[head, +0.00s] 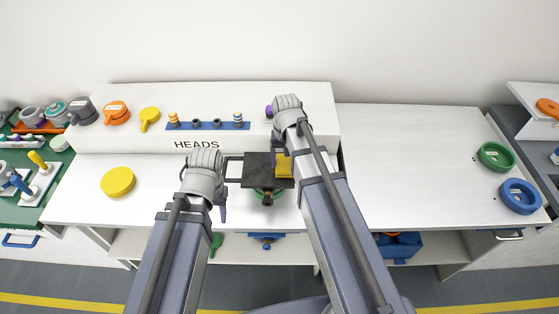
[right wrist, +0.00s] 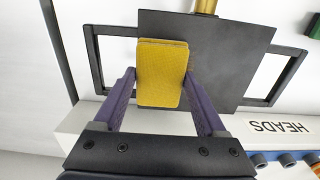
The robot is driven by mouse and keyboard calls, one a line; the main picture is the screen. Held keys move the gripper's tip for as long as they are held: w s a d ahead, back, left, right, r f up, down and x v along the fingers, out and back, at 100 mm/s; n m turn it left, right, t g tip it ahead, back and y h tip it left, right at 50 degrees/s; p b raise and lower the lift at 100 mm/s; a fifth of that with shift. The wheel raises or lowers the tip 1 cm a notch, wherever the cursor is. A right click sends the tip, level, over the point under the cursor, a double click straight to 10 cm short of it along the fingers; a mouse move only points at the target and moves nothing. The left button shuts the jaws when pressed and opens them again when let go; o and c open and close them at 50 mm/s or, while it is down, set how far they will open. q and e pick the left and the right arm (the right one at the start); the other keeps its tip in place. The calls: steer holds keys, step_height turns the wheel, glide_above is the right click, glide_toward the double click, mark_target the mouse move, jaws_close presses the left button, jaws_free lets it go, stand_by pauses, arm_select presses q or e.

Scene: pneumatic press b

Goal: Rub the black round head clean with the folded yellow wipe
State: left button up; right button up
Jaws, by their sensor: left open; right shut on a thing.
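The folded yellow wipe (right wrist: 162,73) is between the purple fingers of my right gripper (right wrist: 163,92), which is shut on it. It also shows in the head view (head: 284,166), over the right part of a black square plate with side handles (head: 257,172). I cannot tell whether the wipe touches the plate. My left gripper (head: 221,196) is open and empty, just left of the plate near its left handle. I cannot make out a black round head for certain; the plate and my right arm may hide it. A dark grey labelled round piece (head: 82,110) stands on the raised shelf at left.
The raised white shelf (head: 110,142) marked HEADS holds an orange piece (head: 116,112), a yellow piece (head: 149,118) and a blue rack (head: 186,126). A yellow disc (head: 118,182) lies at left. Green (head: 496,156) and blue (head: 520,196) rings lie far right; the table's right middle is clear.

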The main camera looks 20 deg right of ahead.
step_height(320, 180, up, 6)
steer(key=p, duration=0.6)
stand_by(0.4)
step_height(320, 180, up, 3)
steer(key=p, duration=0.3)
steer(key=shift+f, duration=0.15)
stand_by(0.4)
steer(key=shift+f+b, duration=0.45)
steer(key=shift+b, duration=0.15)
steer(key=shift+f, duration=0.1)
